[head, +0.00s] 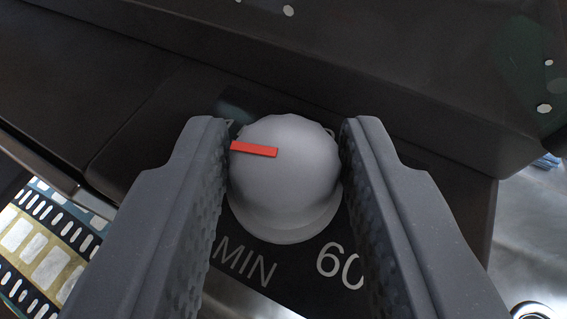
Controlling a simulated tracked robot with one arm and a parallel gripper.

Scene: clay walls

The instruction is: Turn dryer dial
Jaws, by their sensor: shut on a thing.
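The dryer dial (288,180) is a round, light grey knob with a scalloped edge, in the middle of the head view. A red pointer mark (254,149) on its top runs from near the centre toward the left edge. My gripper (284,140) has one dark grey finger on each side of the dial and is shut on it. Below the dial, the panel carries the white print "MIN" (244,262) and "60" (338,266). The fingers hide the panel on both sides of the dial, so other marks on the scale are mostly covered.
A dark housing (400,70) rises behind the dial. A film-strip patterned surface (45,245) lies at the lower left. A shiny metal surface (530,240) shows at the right, below the panel's edge.

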